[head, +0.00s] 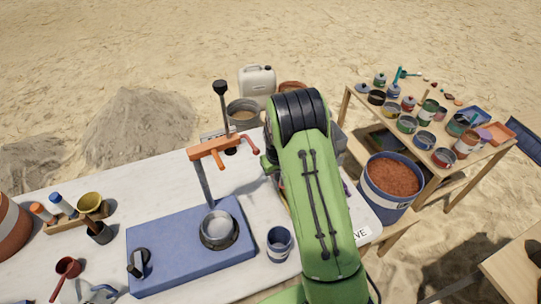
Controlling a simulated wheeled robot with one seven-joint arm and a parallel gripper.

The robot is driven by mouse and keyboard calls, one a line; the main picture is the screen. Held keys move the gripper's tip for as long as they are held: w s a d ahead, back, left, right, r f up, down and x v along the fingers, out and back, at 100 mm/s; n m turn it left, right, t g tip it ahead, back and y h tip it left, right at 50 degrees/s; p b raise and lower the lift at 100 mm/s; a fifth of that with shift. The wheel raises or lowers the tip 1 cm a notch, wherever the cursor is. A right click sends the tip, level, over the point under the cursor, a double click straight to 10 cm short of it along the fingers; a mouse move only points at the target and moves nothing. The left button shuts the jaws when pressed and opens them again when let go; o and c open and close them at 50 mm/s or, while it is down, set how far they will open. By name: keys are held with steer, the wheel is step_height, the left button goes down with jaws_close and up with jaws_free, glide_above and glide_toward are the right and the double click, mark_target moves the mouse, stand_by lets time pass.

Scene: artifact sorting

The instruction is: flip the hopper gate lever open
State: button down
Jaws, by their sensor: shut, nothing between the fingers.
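A stand with a blue base (165,258), a grey post and an orange head (215,147) is on the white table. A red handle (250,149) sticks out right of the orange head. A dark upright lever with a black knob (221,88) rises behind it. I cannot tell which of these is the hopper gate lever, nor whether the gate is open. A metal bowl (205,244) is on the blue base below the head. My green arm reaches over the table, right of the stand. My gripper does not show; the arm's black joint covers what lies behind it.
A metal pot (233,105) and a white jerrycan (257,82) are at the back. A blue cup (279,239) stands right of the base. A wooden rack (50,228) and small tools are at left. A blue bucket (383,205) and a table (360,113) of jars stand right.

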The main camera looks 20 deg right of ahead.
steer(key=shift+s+f, duration=0.1)
steer(key=shift+s, duration=0.15)
step_height(320, 180, up, 10)
steer(key=shift+w, duration=0.2)
